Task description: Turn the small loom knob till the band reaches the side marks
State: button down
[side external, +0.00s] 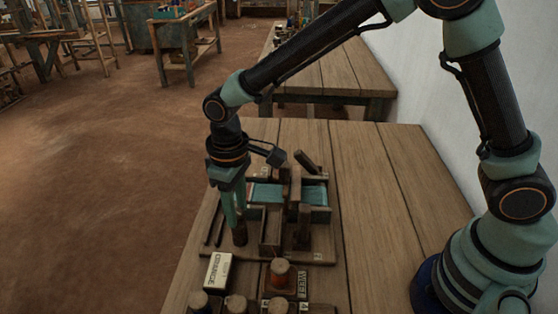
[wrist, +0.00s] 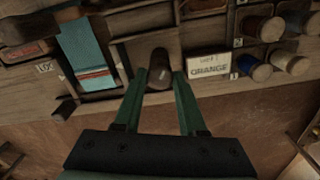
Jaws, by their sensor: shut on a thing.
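My gripper (side external: 235,212) reaches straight down at the left side of the small loom (side external: 272,235). It is shut on the small dark brown knob (side external: 240,234). In the wrist view the knob (wrist: 160,65) sits between the two green fingertips (wrist: 160,78). The blue-green cloth (wrist: 85,45) lies in the loom's frame left of the knob. A reddish band (wrist: 95,76) crosses the cloth near its lower end. The cloth also shows in the side view (side external: 265,193).
An "ORANGE" card (side external: 217,271) stands near the knob. Several thread spools, one orange (side external: 280,271), stand in front of the loom. The table (side external: 380,200) is bare to the loom's right.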

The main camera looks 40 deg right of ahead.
jog(key=shift+m, duration=0.5)
jog(key=shift+c, duration=2.3)
grip_release()
notch_tip(320, 180, up, 12)
jog(key=shift+r, duration=0.1)
